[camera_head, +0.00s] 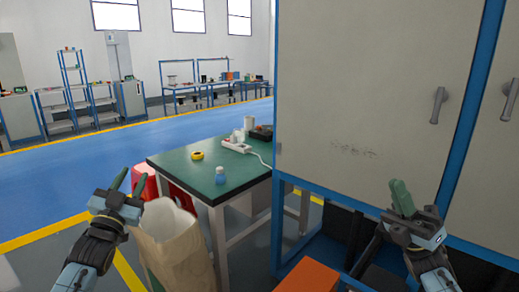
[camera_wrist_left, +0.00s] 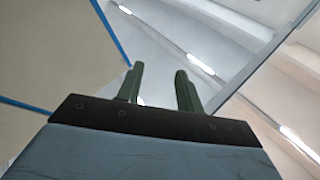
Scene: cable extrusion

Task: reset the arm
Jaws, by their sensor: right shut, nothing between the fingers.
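My left gripper (camera_head: 130,182) is at the left of the head view, raised in front of the green-topped table and near a brown paper bag. Its two green fingers stand apart with nothing between them; the left wrist view also shows this gap (camera_wrist_left: 160,72). My right gripper (camera_head: 402,196) is at the right of the head view, in front of the cabinet's lower edge. Its green fingers are together and hold nothing. Both grippers point upward and look clear of any object.
A tall cabinet (camera_head: 360,90) fills the right side. A paper bag (camera_head: 172,245) and an orange box (camera_head: 308,278) are low in front.

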